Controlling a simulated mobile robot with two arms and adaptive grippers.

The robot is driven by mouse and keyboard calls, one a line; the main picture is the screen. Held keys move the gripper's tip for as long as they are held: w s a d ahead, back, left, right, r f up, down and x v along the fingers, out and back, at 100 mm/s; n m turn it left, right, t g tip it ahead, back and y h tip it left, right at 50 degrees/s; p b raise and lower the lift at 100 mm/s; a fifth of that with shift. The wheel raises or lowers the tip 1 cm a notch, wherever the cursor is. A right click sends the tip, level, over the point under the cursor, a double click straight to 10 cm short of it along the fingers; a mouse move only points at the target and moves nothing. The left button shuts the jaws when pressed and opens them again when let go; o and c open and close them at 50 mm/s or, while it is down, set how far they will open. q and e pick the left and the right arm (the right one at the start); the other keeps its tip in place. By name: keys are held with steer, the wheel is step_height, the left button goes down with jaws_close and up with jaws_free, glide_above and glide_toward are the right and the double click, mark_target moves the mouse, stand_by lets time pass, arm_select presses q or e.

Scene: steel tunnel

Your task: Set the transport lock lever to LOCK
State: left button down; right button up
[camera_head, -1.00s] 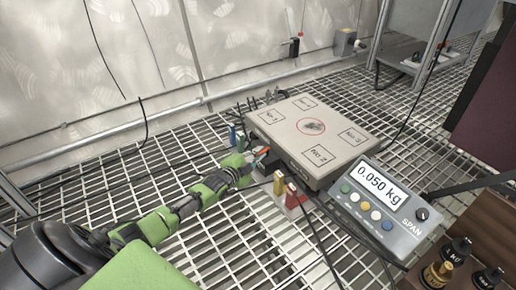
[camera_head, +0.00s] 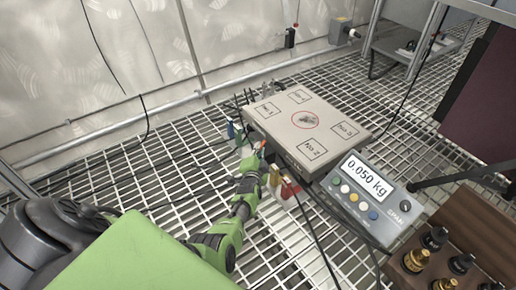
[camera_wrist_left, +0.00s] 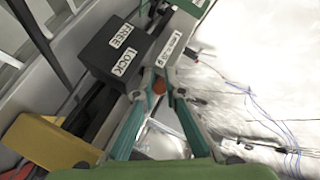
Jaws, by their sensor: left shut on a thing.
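The transport lock is a black block (camera_wrist_left: 108,50) with FREE and LOCK labels in the left wrist view. Its lever has a small red-orange knob (camera_wrist_left: 159,87) between my left fingertips, nearer the LOCK label than FREE; the lever's shaft is mostly hidden. My left gripper (camera_wrist_left: 161,76) is shut on the knob. In the head view my left gripper (camera_head: 257,154) is at the left side of the scale platform (camera_head: 325,118), where the lock is too small to make out. My right gripper is in neither view.
The scale's display unit (camera_head: 368,197) reads 0.050 kg. Yellow (camera_head: 275,178) and red (camera_head: 288,188) pieces stand close to the gripper. A wooden box (camera_head: 440,262) with several weights is at lower right. Cables cross the grating floor (camera_head: 190,170).

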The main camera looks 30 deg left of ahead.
arm_select(q)
steer(key=shift+d+f, duration=0.1)
steer(key=shift+d, duration=0.05)
stand_by(0.3)
steer(key=c, duration=2.4)
jaws_free()
